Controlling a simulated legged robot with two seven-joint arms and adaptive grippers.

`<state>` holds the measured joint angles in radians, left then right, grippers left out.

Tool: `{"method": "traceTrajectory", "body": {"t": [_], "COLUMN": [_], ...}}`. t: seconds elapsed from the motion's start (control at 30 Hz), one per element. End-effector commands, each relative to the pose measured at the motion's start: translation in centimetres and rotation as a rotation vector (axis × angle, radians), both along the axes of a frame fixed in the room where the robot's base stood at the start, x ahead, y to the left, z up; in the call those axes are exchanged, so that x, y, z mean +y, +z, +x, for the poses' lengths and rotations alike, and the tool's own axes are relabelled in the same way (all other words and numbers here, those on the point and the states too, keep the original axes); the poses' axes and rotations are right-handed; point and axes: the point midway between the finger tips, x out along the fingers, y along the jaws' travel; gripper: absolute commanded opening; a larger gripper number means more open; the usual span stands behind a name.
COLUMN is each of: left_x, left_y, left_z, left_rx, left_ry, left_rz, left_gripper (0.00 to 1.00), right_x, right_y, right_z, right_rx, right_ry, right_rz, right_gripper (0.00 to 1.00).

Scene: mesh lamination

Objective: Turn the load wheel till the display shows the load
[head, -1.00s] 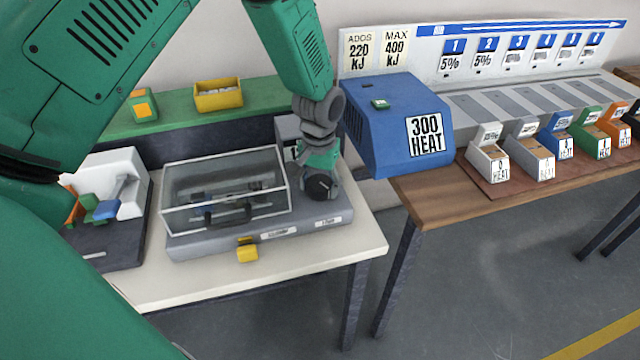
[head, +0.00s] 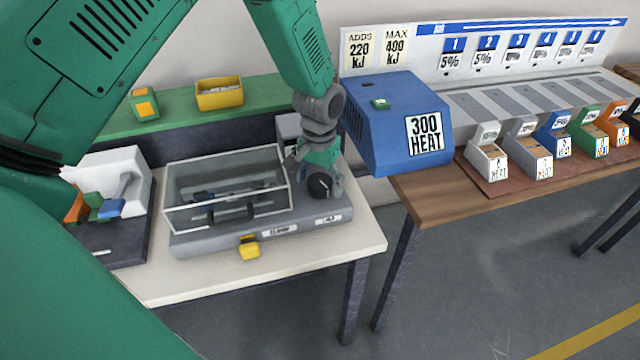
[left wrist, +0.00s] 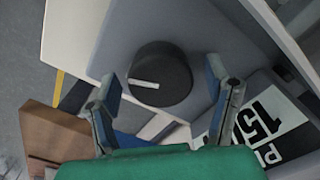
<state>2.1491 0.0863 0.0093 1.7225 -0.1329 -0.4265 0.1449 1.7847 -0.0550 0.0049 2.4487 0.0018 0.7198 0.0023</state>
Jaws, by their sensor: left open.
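The load wheel is a round black knob (head: 319,185) with a white pointer line, at the right front of the grey machine (head: 230,236). It shows large in the left wrist view (left wrist: 172,68), its pointer line running toward the left. My left gripper (head: 320,170) is at the wheel, fingers spread. In the left wrist view its fingers (left wrist: 162,76) stand on either side of the wheel, with gaps. A white panel with black characters, "15" among them (left wrist: 266,118), shows at the right there, upside or cut off in part. My right gripper is not in view.
A clear-lidded box (head: 225,185) covers the machine's left part. A blue unit marked "300 HEAT" (head: 385,115) stands close to the right of my left arm. A yellow catch (head: 249,250) sticks out in front. Bare table top lies at the front right (head: 350,235).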

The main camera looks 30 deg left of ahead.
Motion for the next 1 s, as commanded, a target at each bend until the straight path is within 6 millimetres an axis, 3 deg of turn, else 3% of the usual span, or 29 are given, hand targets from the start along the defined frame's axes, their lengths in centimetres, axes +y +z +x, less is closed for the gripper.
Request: {"method": "traceTrajectory", "body": {"t": [0.3, 0.5, 0.7, 1.0], "left_x": [0.0, 0.0, 0.0, 0.0], "left_y": [6.6, 9.8, 11.0, 11.1], "left_z": [0.1, 0.1, 0.0, 0.0], "left_rx": [-0.005, -0.001, 0.001, 0.002], "left_ry": [0.000, 0.000, 0.000, 0.000], "left_rz": [0.001, 0.001, 0.001, 0.001], "left_gripper": [0.71, 0.71, 0.71, 0.71], "right_x": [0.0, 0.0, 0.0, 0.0], "right_y": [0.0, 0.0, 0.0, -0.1], "right_z": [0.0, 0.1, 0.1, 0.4], "right_rx": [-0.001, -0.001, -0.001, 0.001], "right_ry": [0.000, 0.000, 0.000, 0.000], "right_rz": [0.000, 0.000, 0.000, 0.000], "right_gripper": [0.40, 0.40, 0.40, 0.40]}}
